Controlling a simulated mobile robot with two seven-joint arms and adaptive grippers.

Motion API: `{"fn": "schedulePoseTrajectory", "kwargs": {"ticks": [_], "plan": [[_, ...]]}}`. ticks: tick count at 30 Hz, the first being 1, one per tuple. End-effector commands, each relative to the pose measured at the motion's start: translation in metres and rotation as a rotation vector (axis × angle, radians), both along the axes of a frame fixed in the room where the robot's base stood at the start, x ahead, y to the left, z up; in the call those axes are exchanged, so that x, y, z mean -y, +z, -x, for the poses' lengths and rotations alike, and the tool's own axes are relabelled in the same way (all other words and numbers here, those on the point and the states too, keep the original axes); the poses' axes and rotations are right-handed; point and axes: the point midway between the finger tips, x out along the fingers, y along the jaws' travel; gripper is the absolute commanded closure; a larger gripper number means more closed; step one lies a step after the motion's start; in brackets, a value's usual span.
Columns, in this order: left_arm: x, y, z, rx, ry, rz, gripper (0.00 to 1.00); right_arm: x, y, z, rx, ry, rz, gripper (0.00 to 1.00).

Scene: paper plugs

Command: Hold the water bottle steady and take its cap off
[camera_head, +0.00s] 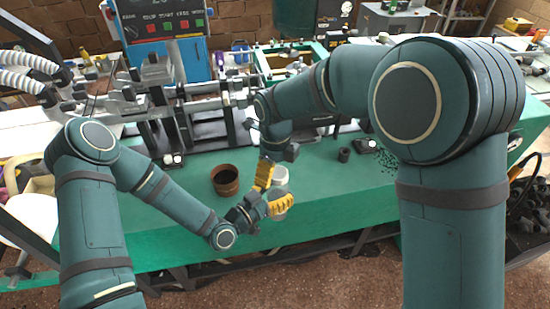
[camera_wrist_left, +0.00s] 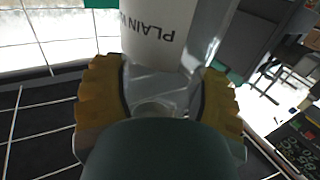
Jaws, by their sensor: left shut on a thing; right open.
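The water bottle is a pale white-grey shape (camera_head: 280,176) near the front edge of the green table, partly covered by my grippers. The left wrist view shows its clear plastic and white printed label (camera_wrist_left: 155,40). My left gripper (camera_head: 279,205) is shut on the bottle, with its yellow fingers on either side; they also show in the left wrist view (camera_wrist_left: 160,105). My right gripper (camera_head: 268,175) is open, close beside the upper part of the bottle, with one yellow finger showing. I cannot make out the cap or whether the right fingers touch it.
A brown round pot (camera_head: 225,180) stands on the green table (camera_head: 330,200) left of the bottle. A small dark cup (camera_head: 343,155) and scattered dark bits (camera_head: 386,160) lie to the right. Metal machinery (camera_head: 200,110) stands behind. The table's front edge is close to the bottle.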

Motion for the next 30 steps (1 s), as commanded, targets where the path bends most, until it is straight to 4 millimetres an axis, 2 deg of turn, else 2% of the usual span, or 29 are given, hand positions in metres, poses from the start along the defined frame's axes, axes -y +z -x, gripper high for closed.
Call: {"fn": "schedulePoseTrajectory", "kwargs": {"ticks": [5,14,18,20,30], "plan": [[0.0000,0.0002,0.0000,0.000,0.000,0.000,1.00,0.0004,-0.0121,0.0004,-0.001,0.000,0.000,0.20],[0.0001,0.0003,-0.0001,0.000,0.000,0.000,1.00,0.0002,-0.0134,0.0003,0.000,0.001,0.000,0.20],[0.0001,0.0002,-0.0001,0.000,0.000,0.000,1.00,0.0001,-0.0133,0.0002,0.000,0.001,0.000,0.69],[0.0000,0.0002,-0.0001,0.000,0.000,0.000,1.00,-0.0001,-0.0133,0.0005,0.000,0.001,0.000,0.90],[-0.0001,0.0002,-0.0006,0.000,0.001,0.000,1.00,-0.0009,-0.0134,0.0015,-0.003,0.018,-0.001,0.94]]}}
